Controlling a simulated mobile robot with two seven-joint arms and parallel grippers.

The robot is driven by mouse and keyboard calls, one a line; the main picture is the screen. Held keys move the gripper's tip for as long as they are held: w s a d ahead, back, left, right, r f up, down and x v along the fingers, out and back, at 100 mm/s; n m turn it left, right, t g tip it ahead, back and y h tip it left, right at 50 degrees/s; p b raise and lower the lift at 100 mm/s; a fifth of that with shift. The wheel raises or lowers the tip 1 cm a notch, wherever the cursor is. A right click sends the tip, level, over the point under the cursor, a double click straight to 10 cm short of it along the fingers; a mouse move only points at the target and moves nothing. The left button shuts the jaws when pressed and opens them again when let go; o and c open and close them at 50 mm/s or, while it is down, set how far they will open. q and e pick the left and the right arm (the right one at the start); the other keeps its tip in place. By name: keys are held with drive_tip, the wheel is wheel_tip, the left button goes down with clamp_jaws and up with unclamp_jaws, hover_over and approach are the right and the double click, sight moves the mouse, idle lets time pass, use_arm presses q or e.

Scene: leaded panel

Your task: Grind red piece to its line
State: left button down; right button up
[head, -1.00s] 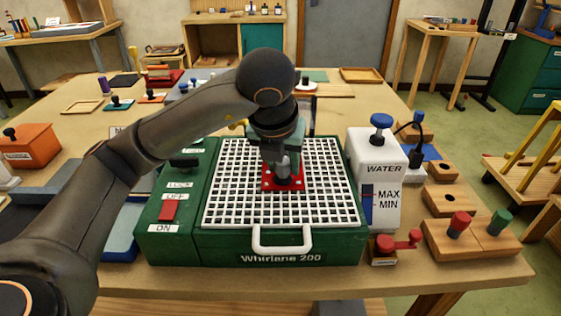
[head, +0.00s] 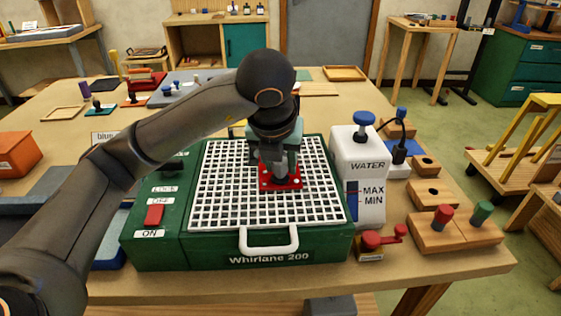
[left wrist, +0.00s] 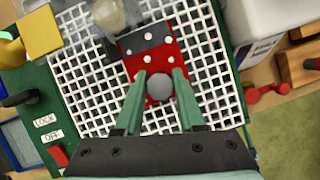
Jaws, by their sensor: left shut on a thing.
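The red piece (head: 292,183) lies over the white grid of the green Whirlane 200 grinder (head: 275,262). In the left wrist view the red piece (left wrist: 154,88) has white dots, a dark strip at its far end and a round grey knob (left wrist: 159,87). My left gripper (head: 277,172) comes down from above and is shut on the red piece by its knob, with a finger on each side. A pale round grinding bit (left wrist: 110,14) stands near the far end of the piece; I cannot tell whether they touch. My right gripper is not in view.
A white water tank (head: 358,160) stands right of the grid. The red switch (head: 154,215) is on the grinder's left. A wooden block with red and green knobs (head: 455,232) lies at the right. My left arm covers the table's left side.

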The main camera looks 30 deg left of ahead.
sight(274, 187)
use_arm(q)
drive_tip(key=shift+s+a, duration=0.45)
drive_tip(key=shift+a, duration=0.4)
drive_tip(key=shift+s+d+p, duration=0.3)
drive_tip(key=shift+s+d, duration=0.25)
drive_tip(key=shift+s, duration=0.35)
drive_tip(key=shift+s+d+p, duration=0.3)
drive_tip(key=shift+s+d, duration=0.25)
drive_tip(key=shift+s, duration=0.3)
drive_tip(key=shift+c, duration=2.2)
unclamp_jaws()
